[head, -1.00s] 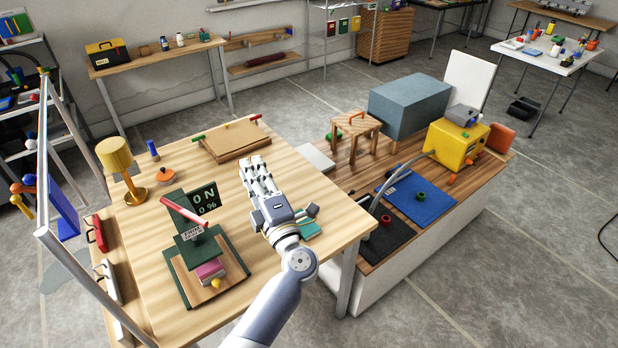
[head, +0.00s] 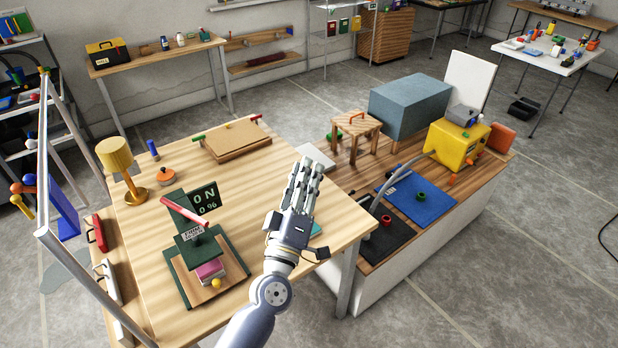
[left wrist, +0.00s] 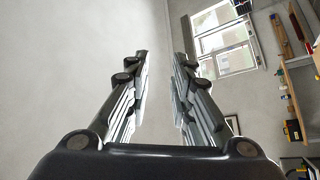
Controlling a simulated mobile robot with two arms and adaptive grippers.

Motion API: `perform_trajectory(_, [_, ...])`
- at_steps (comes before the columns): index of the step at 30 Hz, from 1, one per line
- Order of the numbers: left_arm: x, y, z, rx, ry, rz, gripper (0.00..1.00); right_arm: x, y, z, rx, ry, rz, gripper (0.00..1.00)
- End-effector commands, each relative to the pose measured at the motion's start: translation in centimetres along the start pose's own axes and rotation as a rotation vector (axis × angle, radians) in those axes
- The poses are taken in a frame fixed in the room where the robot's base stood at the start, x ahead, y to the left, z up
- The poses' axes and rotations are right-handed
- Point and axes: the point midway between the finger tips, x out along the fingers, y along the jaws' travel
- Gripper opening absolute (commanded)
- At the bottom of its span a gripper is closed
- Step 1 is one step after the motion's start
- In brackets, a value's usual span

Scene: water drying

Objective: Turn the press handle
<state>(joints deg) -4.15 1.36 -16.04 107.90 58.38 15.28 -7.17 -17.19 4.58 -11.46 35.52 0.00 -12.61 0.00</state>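The press is a dark green device on a green-edged wooden base (head: 190,288) at the front left of the wooden table. Its red press handle (head: 185,212) lies slantwise across the top. A dark display (head: 203,198) behind it reads "0 N" and "0 %". A pink block (head: 209,268) sits under the press head. My left gripper (head: 308,168) is above the table's right side, to the right of the press and clear of the handle. In the left wrist view its two fingers (left wrist: 160,65) are apart with nothing between them. My right gripper is not in view.
A yellow lamp (head: 117,158) and an orange knob-like object (head: 166,176) stand behind the press. A wooden board with red and green handles (head: 235,138) lies at the table's back. Bare tabletop lies between press and gripper.

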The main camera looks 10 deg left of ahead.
Motion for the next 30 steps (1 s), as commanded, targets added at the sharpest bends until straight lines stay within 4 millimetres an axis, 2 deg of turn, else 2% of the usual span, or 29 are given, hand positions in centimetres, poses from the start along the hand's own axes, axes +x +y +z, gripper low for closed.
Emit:
perform_trajectory(13, [-0.4,0.3,0.7,0.023,-0.043,0.011,0.21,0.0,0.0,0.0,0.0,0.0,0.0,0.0])
perform_trajectory(14, [-0.4,0.3,0.7,0.023,-0.043,0.011,0.17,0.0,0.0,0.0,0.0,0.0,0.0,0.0])
perform_trajectory(16, [-0.4,0.3,0.7,0.023,-0.043,0.011,0.01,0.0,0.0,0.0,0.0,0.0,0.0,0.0])
perform_trajectory(20, [-0.4,0.2,0.8,0.024,-0.044,0.01,0.0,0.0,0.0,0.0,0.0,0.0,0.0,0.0])
perform_trajectory(22, [-0.7,-0.6,1.5,0.036,-0.058,-0.001,0.0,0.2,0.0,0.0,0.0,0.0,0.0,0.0])
perform_trajectory(23, [-0.9,-1.3,2.1,0.048,-0.071,-0.009,0.0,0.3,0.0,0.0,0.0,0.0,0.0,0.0])
perform_trajectory(26, [-2.7,-5.5,5.6,0.113,-0.154,-0.065,0.0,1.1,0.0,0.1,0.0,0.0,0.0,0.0])
perform_trajectory(29, [-6.3,-12.3,10.9,0.217,-0.294,-0.15,0.0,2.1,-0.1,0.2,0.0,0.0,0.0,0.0])
perform_trajectory(30, [-8.4,-15.3,13.2,0.263,-0.361,-0.189,0.0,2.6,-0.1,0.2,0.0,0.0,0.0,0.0])
